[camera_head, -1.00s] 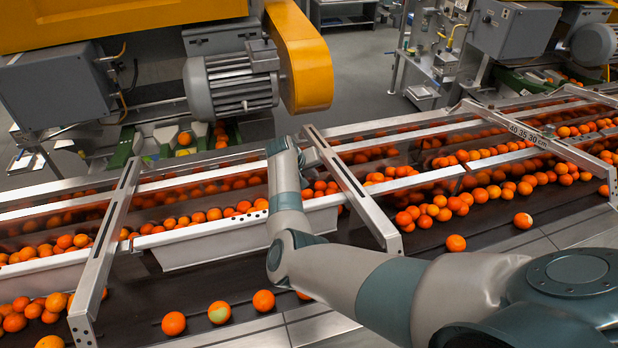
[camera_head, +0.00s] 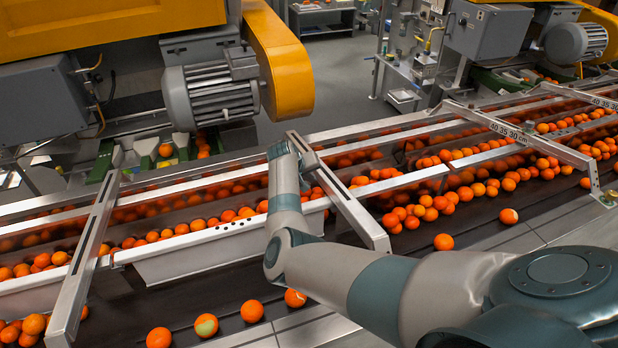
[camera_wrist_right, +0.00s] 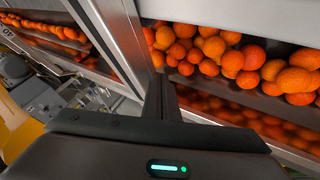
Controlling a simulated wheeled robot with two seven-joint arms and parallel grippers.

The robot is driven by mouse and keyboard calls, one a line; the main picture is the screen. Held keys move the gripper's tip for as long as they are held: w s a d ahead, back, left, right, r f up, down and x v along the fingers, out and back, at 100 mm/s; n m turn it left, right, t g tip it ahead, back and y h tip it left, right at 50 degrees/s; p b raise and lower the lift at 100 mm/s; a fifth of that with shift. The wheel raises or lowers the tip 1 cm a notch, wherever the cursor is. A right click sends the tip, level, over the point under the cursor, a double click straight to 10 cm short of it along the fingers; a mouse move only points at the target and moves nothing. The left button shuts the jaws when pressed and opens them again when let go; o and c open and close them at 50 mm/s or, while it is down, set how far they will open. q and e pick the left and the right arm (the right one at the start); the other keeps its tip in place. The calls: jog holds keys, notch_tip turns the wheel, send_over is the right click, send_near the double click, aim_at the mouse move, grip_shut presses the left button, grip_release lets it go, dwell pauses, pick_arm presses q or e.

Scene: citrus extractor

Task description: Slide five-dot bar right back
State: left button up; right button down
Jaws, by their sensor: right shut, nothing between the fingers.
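A slotted metal cross bar (camera_head: 345,200) spans the orange conveyor in the middle of the head view. I cannot clearly make out five dots on it. Small dark dots show on the rim of the white trough (camera_head: 228,224) to its left. My right gripper (camera_head: 308,172) is low beside the bar's far part, on its left side, mostly hidden by my wrist. In the right wrist view the shut, empty dark fingers (camera_wrist_right: 160,97) are close beside a metal bar (camera_wrist_right: 115,45); contact cannot be told. My left gripper is not in view.
Another slotted bar (camera_head: 85,255) crosses at the left. A bar marked 40 35 30 cm (camera_head: 515,133) crosses at the right. Oranges (camera_head: 430,205) fill the lanes. A grey motor (camera_head: 212,92) and yellow guard (camera_head: 280,60) stand behind.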

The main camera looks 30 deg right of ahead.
jog(key=s+d, duration=0.2)
jog(key=d, duration=0.6)
jog(key=shift+p, duration=0.3)
jog(key=shift+a, duration=0.15)
